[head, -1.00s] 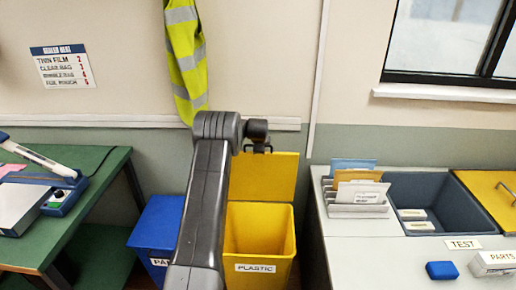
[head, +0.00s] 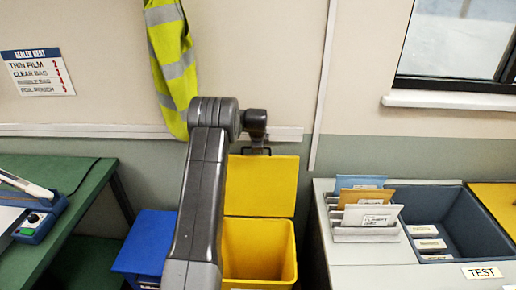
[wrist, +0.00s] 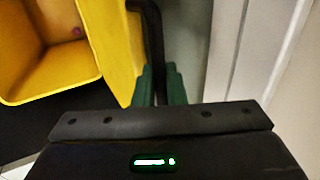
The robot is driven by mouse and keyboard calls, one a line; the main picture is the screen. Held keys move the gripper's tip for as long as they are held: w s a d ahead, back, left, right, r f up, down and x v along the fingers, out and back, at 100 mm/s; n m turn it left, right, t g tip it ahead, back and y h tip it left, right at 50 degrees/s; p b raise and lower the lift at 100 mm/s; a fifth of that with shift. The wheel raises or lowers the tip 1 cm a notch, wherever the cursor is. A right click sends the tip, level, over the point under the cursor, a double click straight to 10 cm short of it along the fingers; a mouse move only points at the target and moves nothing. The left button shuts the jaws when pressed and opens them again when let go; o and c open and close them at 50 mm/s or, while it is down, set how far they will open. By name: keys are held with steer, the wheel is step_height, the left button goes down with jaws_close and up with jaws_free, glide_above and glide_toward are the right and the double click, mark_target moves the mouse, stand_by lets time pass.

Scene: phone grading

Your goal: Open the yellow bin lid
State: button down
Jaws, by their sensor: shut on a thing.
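The yellow bin (head: 258,250) stands open on the floor, its inside visible from above. Its yellow lid (head: 262,185) is raised to about upright at the back of the bin, near the wall. A dark handle (head: 257,150) sits at the lid's top edge. In the wrist view my gripper (wrist: 160,86) has its green fingers shut on the dark handle (wrist: 151,25). The lid (wrist: 110,45) and the open bin (wrist: 45,60) are on the left there. In the head view my arm hides the fingers and the bin's left side.
A blue bin (head: 146,245) stands left of the yellow one, partly behind my arm. A green table (head: 75,210) is at the left. A grey counter (head: 350,255) with card slots and a dark tray is at the right. A hi-vis vest (head: 172,65) hangs above.

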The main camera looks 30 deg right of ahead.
steer(key=c, duration=1.6)
jaws_free()
steer(key=shift+s, duration=0.1)
steer(key=b+v, duration=0.3)
steer(key=v, duration=1.1)
steer(key=shift+b, duration=0.3)
steer(key=shift+d, duration=0.1)
steer(key=p+x, duration=0.2)
steer(key=x, duration=0.8)
